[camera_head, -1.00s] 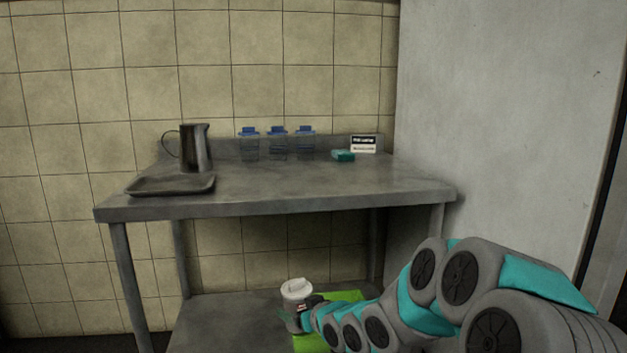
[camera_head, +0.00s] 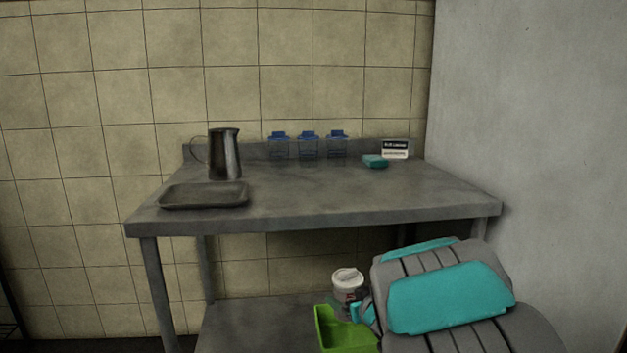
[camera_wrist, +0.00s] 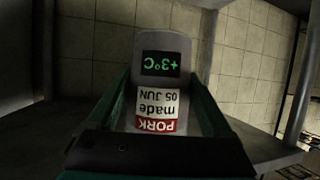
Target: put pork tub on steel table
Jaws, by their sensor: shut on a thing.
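The pork tub (camera_head: 348,279) is a pale tub with a white lid, below the tabletop level in the head view. In the wrist view the pork tub (camera_wrist: 160,100) shows a green +3°C display and a label reading PORK, made 05 JUN, upside down. My gripper (camera_wrist: 163,105) is shut on it, with a finger on either side. In the head view my arm hides most of the gripper. The steel table (camera_head: 330,207) has a grey top, legs and a lower shelf (camera_head: 250,325).
On the tabletop are a metal jug (camera_head: 224,155), a grey tray (camera_head: 203,195), several blue-lidded jars (camera_head: 308,147), a teal block (camera_head: 375,161) and a small sign (camera_head: 395,148). The middle and front right are clear. A green container (camera_head: 340,332) is below.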

